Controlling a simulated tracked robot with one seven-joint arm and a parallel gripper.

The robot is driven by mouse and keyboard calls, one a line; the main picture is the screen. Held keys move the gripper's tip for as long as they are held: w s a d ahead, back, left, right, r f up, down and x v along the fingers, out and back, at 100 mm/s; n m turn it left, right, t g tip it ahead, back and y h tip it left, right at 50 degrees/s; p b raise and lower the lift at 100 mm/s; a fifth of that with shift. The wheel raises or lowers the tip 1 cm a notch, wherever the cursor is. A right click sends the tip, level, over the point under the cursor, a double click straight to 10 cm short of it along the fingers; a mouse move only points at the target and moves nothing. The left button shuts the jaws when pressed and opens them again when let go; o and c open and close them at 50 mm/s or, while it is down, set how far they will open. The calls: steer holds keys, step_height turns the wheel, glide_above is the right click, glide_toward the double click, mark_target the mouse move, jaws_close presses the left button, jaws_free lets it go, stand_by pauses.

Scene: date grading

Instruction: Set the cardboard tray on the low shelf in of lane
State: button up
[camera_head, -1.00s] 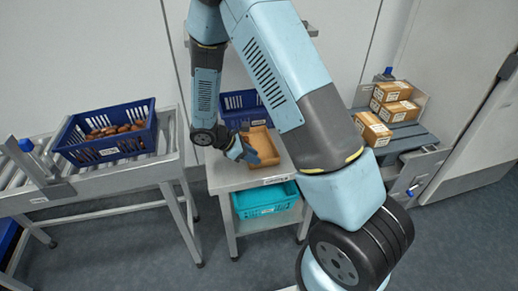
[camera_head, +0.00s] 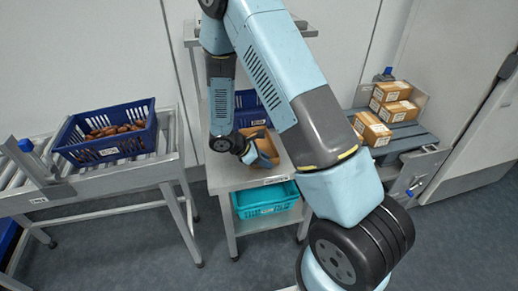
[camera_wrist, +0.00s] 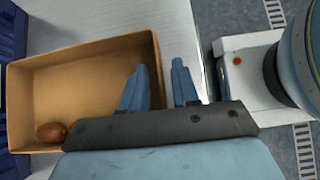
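The cardboard tray (camera_wrist: 85,75) is open-topped, with one brown date (camera_wrist: 52,132) in its near left corner in the wrist view. In the head view the tray (camera_head: 254,133) stands on the grey table, partly hidden by my arm. My gripper (camera_wrist: 160,85) is open across the tray's right wall in the wrist view, one finger over the inside and one outside. A gap shows between the fingers and the wall. In the head view my gripper (camera_head: 264,157) is at the tray. A teal crate (camera_head: 265,200) sits on the low shelf under the tabletop.
A blue crate (camera_head: 108,148) of dates stands on the roller conveyor (camera_head: 120,175) at left. Another blue crate (camera_head: 247,102) is behind the tray. Several cardboard cartons (camera_head: 372,129) rest on a slatted rack at right. The floor (camera_head: 120,240) in front is clear.

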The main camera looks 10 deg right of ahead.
jaws_close()
steer(key=shift+r, duration=0.15)
